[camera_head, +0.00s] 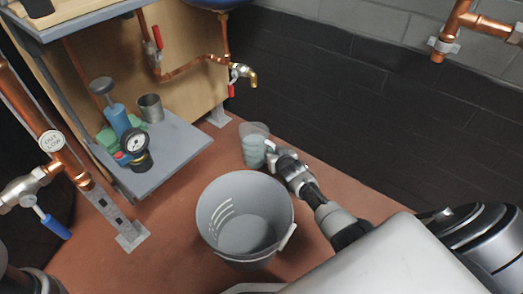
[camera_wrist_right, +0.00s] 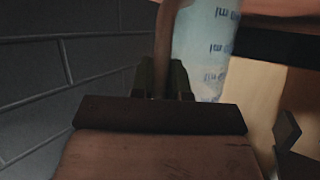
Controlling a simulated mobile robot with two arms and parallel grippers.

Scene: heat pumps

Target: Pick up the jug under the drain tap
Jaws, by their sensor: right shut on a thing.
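The clear jug (camera_head: 253,146) is near the wall in the head view, below and slightly right of the drain tap (camera_head: 241,72) with its brass spout and red lever. My right gripper (camera_head: 271,150) reaches it from the right and is shut on its handle. In the right wrist view the handle (camera_wrist_right: 166,55) runs down between the fingers (camera_wrist_right: 165,80), and the jug's side (camera_wrist_right: 205,45) shows blue ml marks. I cannot tell whether the jug's base touches the floor. My left gripper is not in view.
A grey bucket (camera_head: 209,211) stands on the red floor, left of my right arm. A grey low shelf (camera_head: 177,150) at left holds a metal cup (camera_head: 151,108) and a blue pump with a gauge (camera_head: 135,142). Copper pipes with a blue-handled valve (camera_head: 52,224) stand at far left.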

